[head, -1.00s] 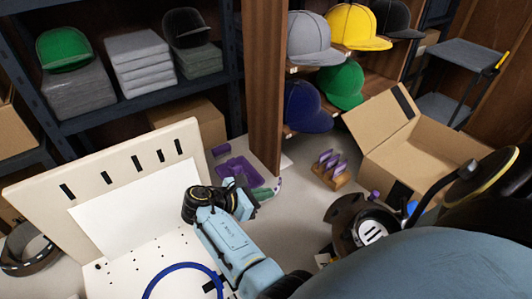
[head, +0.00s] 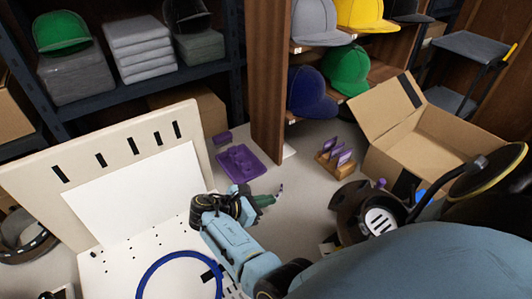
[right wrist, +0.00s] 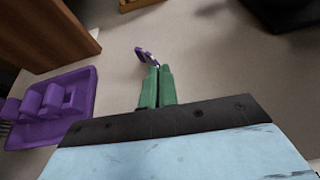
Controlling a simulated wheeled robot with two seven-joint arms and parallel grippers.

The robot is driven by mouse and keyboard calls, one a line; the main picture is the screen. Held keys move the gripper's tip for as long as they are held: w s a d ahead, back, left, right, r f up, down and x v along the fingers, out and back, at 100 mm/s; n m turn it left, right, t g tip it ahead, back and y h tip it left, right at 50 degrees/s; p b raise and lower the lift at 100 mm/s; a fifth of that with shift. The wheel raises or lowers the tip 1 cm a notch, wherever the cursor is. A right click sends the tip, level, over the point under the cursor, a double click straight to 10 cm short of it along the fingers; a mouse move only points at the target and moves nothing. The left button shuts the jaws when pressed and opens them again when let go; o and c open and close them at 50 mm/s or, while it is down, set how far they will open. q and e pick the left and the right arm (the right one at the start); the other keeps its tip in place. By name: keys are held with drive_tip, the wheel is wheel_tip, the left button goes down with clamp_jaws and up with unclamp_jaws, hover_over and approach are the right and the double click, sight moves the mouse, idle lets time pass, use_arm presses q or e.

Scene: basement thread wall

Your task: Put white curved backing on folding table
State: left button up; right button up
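My right gripper (head: 268,198) has green fingers, pressed close together in the right wrist view (right wrist: 155,88). A small purple and white piece (right wrist: 147,55) shows at their tips; it looks pinched there. In the head view this piece (head: 281,187) is tiny, and I cannot tell what it is. A white sheet (head: 140,190) leans on an upright cream slotted board (head: 40,180) at the left. I cannot tell whether it is the white curved backing; it looks flat. No surface is clearly recognizable as the folding table. My left gripper is out of view.
A purple tray (head: 229,160) lies beyond the right gripper, also in the right wrist view (right wrist: 82,83). A wooden holder (head: 325,168), an open cardboard box (head: 445,140) and a post (head: 268,100) stand around. A blue ring (head: 147,272) lies on a white perforated panel (head: 105,265).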

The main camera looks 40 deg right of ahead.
drive_tip(key=o, duration=0.4)
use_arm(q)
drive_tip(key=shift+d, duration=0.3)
use_arm(e)
drive_tip(key=shift+a+r, duration=0.1)
drive_tip(key=shift+r, duration=0.1)
drive_tip(key=p+v, duration=0.1)
drive_tip(key=v, duration=0.5)
drive_tip(key=shift+a, duration=0.15)
drive_tip(key=shift+w+a+r, duration=0.1)
drive_tip(key=shift+a+r, duration=0.1)
drive_tip(key=shift+a, duration=0.25)
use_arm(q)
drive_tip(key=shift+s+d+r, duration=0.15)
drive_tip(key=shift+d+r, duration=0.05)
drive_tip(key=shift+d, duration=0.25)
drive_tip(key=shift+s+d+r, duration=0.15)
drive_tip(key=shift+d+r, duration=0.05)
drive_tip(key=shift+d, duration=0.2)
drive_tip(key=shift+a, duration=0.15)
